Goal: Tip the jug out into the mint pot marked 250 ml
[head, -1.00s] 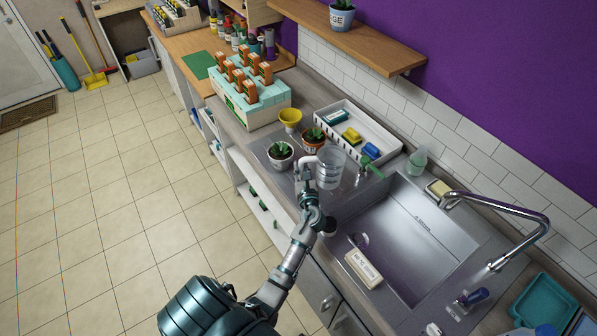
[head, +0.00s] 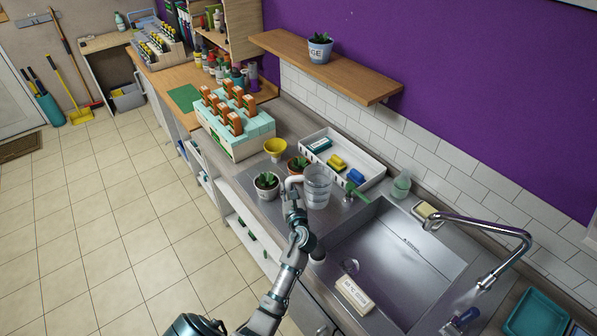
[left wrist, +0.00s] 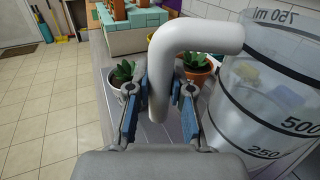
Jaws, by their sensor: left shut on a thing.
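The clear jug (head: 317,190) has a white handle (left wrist: 190,38) and dark marks; 250, 500 and 750 ml show in the left wrist view. It looks upright beside the sink; I cannot tell how full it is. My left gripper (head: 292,203) is shut on the handle, its blue finger pads on both sides of it. A white pot with a green plant (head: 267,184) stands left of the jug. A terracotta pot with a plant (head: 299,166) stands just behind the handle. I cannot read a mint or 250 ml mark on either pot. My right gripper is not in view.
The steel sink (head: 400,250) with its tap (head: 490,225) is at the right. A white tray (head: 372,173) with sponges and a yellow bowl (head: 275,147) stand behind. A pale crate (head: 235,130) is farther left. A labelled pot (head: 320,50) is on the wall shelf.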

